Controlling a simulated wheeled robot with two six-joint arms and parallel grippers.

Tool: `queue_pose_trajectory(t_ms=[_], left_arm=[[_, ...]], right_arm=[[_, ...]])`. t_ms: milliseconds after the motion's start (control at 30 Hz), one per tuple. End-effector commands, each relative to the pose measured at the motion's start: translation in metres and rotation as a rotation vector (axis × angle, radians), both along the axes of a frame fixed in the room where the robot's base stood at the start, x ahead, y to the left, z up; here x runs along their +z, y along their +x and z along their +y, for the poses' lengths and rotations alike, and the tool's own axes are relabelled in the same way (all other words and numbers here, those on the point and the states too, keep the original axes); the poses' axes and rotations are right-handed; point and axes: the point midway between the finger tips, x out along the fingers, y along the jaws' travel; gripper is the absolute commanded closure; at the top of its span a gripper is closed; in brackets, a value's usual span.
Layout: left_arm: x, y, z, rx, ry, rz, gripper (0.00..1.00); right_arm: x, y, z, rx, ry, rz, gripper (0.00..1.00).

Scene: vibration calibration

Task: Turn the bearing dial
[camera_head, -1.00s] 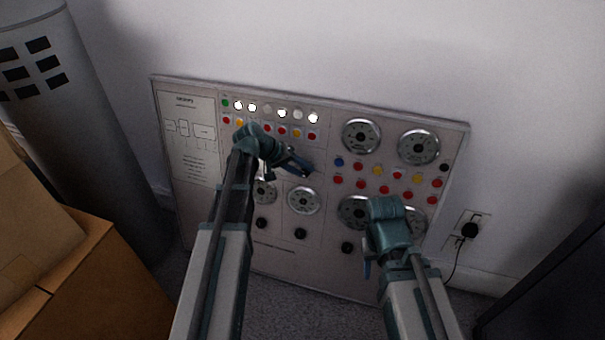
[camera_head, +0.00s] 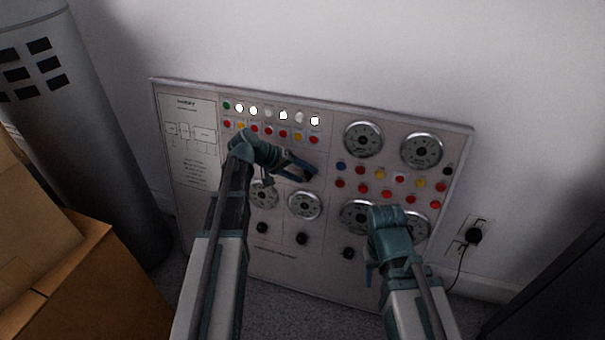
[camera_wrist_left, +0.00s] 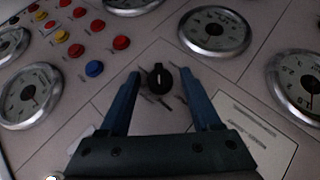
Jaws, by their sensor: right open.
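A black round knob (camera_wrist_left: 158,79) with a pale pointer mark sits on the grey panel (camera_head: 290,268), with tick marks around it. I cannot read which dial it is. In the left wrist view, my left gripper (camera_wrist_left: 160,74) is open, with one blue finger on each side of the knob and gaps between. In the head view, my left gripper (camera_head: 311,174) is at the panel's middle and hides this knob. My right gripper (camera_head: 368,273) is low before the panel's right part, mostly hidden by its own wrist, and holds nothing visible.
Round gauges (camera_head: 362,139), coloured buttons (camera_head: 387,194) and lower black knobs (camera_head: 302,238) cover the panel, which leans on the wall. Cardboard boxes (camera_head: 95,270) and a grey cylinder (camera_head: 90,130) stand left. A plugged socket (camera_head: 473,235) is at right.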

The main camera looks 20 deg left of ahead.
Motion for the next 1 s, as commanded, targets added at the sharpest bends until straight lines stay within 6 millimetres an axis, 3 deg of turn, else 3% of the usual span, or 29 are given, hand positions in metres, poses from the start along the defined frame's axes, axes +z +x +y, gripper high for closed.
queue_pose_trajectory(t_ms=[367,1000], left_arm=[[0.004,-0.001,0.002,0.002,-0.001,-0.001,0.29],[0.086,-0.048,0.071,0.003,-0.001,-0.001,0.29]], right_arm=[[0.004,0.000,0.000,0.000,0.000,0.000,0.50],[0.086,-0.001,0.002,-0.007,0.010,0.004,0.50]])
